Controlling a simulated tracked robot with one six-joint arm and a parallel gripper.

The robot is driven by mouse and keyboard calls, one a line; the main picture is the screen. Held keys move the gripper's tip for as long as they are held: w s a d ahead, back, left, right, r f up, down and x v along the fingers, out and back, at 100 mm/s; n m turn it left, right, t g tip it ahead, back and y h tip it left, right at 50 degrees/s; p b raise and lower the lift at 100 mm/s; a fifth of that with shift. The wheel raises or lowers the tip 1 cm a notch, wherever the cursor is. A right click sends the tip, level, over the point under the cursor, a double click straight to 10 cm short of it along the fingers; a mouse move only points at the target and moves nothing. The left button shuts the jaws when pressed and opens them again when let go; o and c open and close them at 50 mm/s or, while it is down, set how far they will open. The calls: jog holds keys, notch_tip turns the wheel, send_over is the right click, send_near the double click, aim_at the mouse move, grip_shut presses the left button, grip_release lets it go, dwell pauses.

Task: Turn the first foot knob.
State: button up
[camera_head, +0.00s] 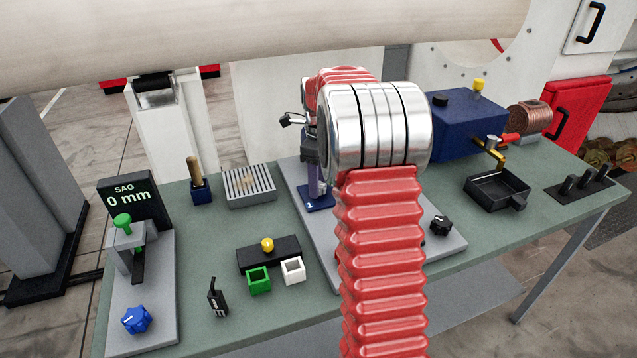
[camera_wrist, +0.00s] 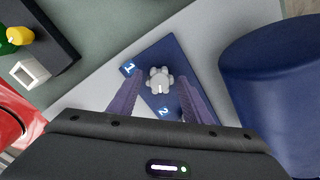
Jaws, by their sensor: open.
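A pale grey lobed knob (camera_wrist: 160,80) sits on a blue foot plate (camera_wrist: 158,53) marked 1 and 2, in the wrist view. The plate, with its 1 mark, also shows in the head view (camera_head: 316,205), partly hidden by my arm; the knob is not visible there. My gripper (camera_wrist: 161,86) points down over the plate with its purple fingers apart, one on each side of the knob. Gaps show between the fingers and the knob, so it is not gripped. In the head view my gripper (camera_head: 314,178) is mostly covered by my arm.
A large blue cylinder (camera_wrist: 272,85) stands right of the plate in the wrist view. A black knob (camera_head: 440,226) is on the grey base plate at right. A blue knob (camera_head: 136,320) sits below the SAG display (camera_head: 128,196). Green (camera_head: 259,282) and white (camera_head: 293,271) blocks stand in front.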

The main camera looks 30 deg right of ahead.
jog(key=shift+f, duration=0.4)
jog(key=shift+c, duration=0.3)
jog(key=c, duration=1)
